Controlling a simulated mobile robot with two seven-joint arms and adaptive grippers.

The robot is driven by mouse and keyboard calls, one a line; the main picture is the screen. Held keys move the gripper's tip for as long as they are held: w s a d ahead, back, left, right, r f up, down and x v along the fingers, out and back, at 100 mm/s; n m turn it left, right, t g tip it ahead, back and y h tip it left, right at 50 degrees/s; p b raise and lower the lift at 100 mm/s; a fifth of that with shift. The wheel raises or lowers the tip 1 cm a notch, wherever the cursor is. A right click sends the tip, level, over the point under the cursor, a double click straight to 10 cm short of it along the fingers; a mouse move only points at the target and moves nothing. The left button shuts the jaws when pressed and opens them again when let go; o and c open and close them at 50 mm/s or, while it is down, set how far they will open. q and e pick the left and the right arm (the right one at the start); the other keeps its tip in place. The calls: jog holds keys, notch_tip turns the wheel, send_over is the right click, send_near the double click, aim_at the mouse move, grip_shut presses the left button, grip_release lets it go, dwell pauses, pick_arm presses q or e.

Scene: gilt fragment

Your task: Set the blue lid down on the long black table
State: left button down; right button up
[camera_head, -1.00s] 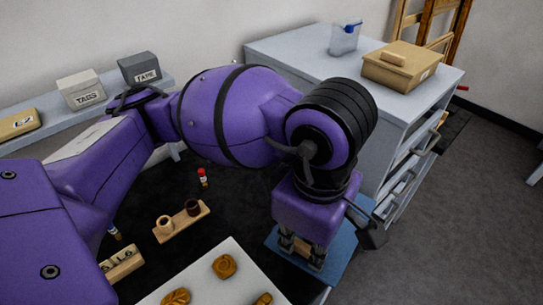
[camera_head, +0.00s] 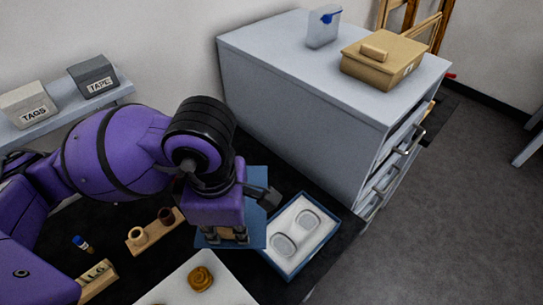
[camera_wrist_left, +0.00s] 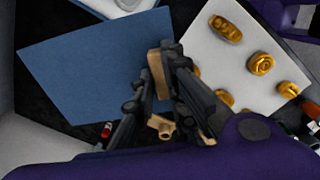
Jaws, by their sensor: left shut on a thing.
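The blue lid (camera_head: 257,232) is a flat blue panel under my left gripper (camera_head: 228,236) in the head view. It also shows in the left wrist view (camera_wrist_left: 80,65), with a tan wooden handle (camera_wrist_left: 154,76) at the fingers. My left gripper is shut on the lid, and my arm hides part of it. The lid appears held over the long black table (camera_head: 262,283), left of an open blue box (camera_head: 289,271). Its exact height above the table is hard to tell. My right gripper is not in view.
The box has a white inside with two pale oval pieces. A white board (camera_head: 222,285) with gilt pieces lies in front. A wooden stand with two cups (camera_head: 135,246) and a blue-capped vial (camera_head: 82,243) are left. A grey cabinet (camera_head: 290,90) stands behind.

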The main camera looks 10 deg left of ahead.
pick_arm(q)
jog(key=w+f, duration=0.1)
jog(key=w+f+b, duration=0.1)
jog(key=shift+a+f+b, duration=0.1)
jog(key=shift+f+b, duration=0.2)
jog(key=shift+f, duration=0.1)
jog(key=shift+w+f+b, duration=0.2)
jog(key=shift+w+b, duration=0.2)
jog(key=shift+w, duration=0.4)
jog(key=w, duration=0.4)
jog(key=shift+a+f+p, duration=0.35)
jog(key=shift+a+p, duration=0.05)
jog(key=w+f, duration=0.2)
jog(key=f, duration=0.1)
jog(key=w+f, duration=0.1)
jog(key=shift+w+a+f, duration=0.15)
jog(key=shift+a, duration=0.1)
jog(key=shift+w+f, duration=0.55)
jog(key=shift+f, duration=0.1)
jog(key=shift+w+a+f, duration=0.1)
jog(key=shift+w+f, duration=0.05)
jog(key=shift+f, duration=1.5)
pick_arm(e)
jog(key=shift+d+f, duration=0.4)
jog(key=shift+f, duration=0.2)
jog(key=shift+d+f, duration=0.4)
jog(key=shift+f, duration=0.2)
